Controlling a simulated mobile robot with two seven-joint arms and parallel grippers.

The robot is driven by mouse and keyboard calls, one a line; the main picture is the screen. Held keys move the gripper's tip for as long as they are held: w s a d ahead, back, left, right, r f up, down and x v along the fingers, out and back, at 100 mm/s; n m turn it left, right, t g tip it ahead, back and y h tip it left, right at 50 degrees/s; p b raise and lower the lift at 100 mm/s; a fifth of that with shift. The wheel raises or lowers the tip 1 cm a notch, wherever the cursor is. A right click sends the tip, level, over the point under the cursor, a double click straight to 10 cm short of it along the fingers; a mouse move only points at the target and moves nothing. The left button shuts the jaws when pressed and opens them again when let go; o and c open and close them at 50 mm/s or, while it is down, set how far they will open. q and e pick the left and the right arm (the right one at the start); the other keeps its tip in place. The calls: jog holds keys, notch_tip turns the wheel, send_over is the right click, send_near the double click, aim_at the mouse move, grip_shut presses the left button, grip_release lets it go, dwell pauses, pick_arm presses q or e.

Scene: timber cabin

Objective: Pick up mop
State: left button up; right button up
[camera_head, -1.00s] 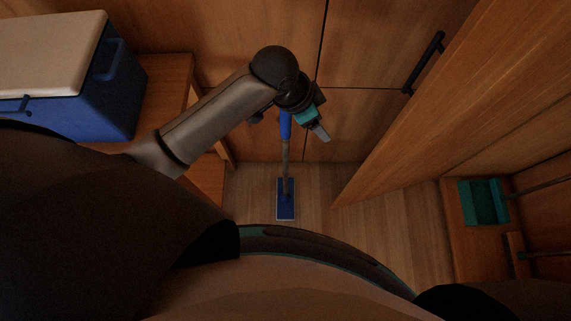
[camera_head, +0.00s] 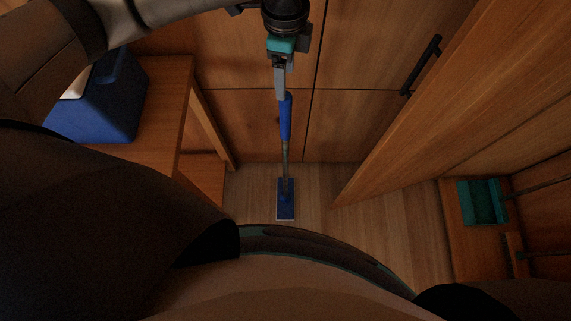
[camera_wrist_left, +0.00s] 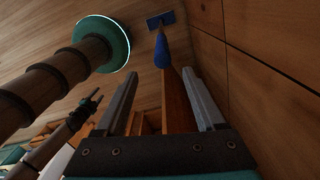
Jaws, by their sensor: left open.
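The mop stands upright near the cabinet front. It has a blue grip (camera_head: 286,117), a thin grey pole and a flat blue head (camera_head: 286,200) on the floor. My left gripper (camera_head: 280,92) is open at the top of the grip, its fingers pointing down along it. In the left wrist view the grip (camera_wrist_left: 162,50) and mop head (camera_wrist_left: 160,20) show beyond the open fingers (camera_wrist_left: 163,98). A brown strip shows between the fingers; I cannot tell whether it is part of the mop. A dark part that may be my right gripper (camera_wrist_left: 88,104) is small and unclear there.
A blue cooler (camera_head: 105,105) sits on a wooden bench (camera_head: 165,85) at the left. Wooden cabinet doors (camera_head: 240,60) rise behind the mop. A wooden panel (camera_head: 430,110) slants at the right, with a teal item (camera_head: 483,202) low beyond it. Bare floor (camera_head: 320,220) surrounds the mop head.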

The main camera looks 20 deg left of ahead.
aim_at(285, 108)
pick_arm(q)
notch_tip(285, 108, down, 7)
jog(key=shift+f+b, duration=0.1)
jog(key=shift+b, duration=0.4)
jog(key=shift+w+f+b, duration=0.15)
jog(key=shift+f+b, duration=0.3)
jog(key=shift+f, duration=2.15)
jog(key=shift+c, duration=0.2)
grip_shut()
